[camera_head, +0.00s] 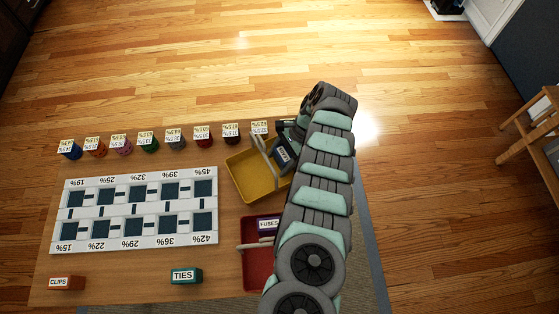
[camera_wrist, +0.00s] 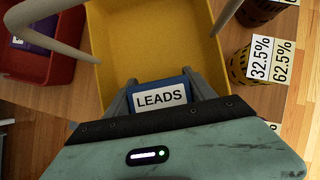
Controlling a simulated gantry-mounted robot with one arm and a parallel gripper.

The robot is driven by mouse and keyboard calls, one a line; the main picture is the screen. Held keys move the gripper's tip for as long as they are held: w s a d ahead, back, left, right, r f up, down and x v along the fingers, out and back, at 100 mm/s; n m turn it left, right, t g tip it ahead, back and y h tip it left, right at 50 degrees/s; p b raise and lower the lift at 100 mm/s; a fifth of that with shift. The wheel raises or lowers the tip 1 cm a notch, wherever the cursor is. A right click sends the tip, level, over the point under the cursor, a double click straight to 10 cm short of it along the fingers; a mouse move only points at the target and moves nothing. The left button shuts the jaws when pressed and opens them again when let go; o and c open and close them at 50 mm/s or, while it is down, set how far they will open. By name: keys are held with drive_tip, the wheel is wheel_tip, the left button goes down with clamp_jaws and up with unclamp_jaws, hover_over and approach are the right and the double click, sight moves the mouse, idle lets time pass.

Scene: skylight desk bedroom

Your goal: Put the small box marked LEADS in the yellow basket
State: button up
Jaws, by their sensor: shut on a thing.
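The small blue box marked LEADS (camera_wrist: 160,97) is held between the two fingers of my gripper (camera_wrist: 158,90) in the wrist view, its white label facing the camera. In the head view the dark box (camera_head: 283,155) shows at the end of my arm, over the back right part of the yellow basket (camera_head: 248,184). My gripper (camera_head: 286,148) is partly hidden by the arm there. In the wrist view the yellow basket (camera_wrist: 135,45) lies beyond the box, and its visible floor is empty. I cannot tell how high the box is above it.
The basket's grey handle (camera_wrist: 226,15) rises close to my gripper. A red basket (camera_head: 254,269) with a FUSES box (camera_head: 268,224) stands in front. Labelled cups (camera_head: 205,141) line the table's back edge. A white slotted tray (camera_head: 135,246), CLIPS box (camera_head: 66,283) and TIES box (camera_head: 187,276) are left.

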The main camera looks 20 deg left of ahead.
drive_tip(key=shift+f, duration=0.25)
drive_tip(key=o, duration=1.4)
drive_tip(key=shift+r, duration=0.2)
drive_tip(key=shift+w+d+r, duration=0.15)
drive_tip(key=shift+w+r, duration=0.05)
drive_tip(key=shift+r, duration=0.3)
drive_tip(key=b+v, duration=0.3)
drive_tip(key=v, duration=0.8)
